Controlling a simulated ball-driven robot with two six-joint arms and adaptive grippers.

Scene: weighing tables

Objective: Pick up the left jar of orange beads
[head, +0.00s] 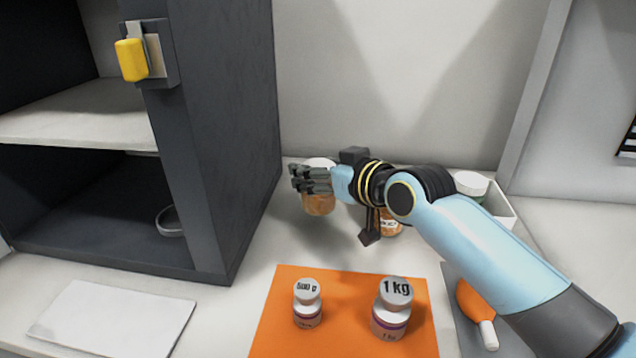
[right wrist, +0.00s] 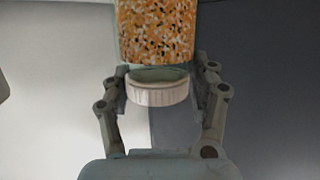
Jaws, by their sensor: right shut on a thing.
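The left jar of orange beads (head: 318,205) is at the back of the table, with a white lid (head: 319,162) showing above my fingers. My right gripper (head: 312,182) is shut on this jar from the side. In the right wrist view, speckled orange beads (right wrist: 156,30) fill the jar and its white lid (right wrist: 158,94) is between the fingers (right wrist: 160,82). I cannot tell whether the jar's base touches the table. A second orange jar (head: 391,224) stands to the right, partly hidden by my right arm. My left gripper is not in view.
An orange mat (head: 270,325) in front carries a 500 g weight (head: 307,307) and a 1 kg weight (head: 390,310). A dark open cabinet (head: 215,130) stands left. A white-lidded container (head: 471,184) and white tray (head: 503,209) are right. An orange-headed tool (head: 473,302) lies front right.

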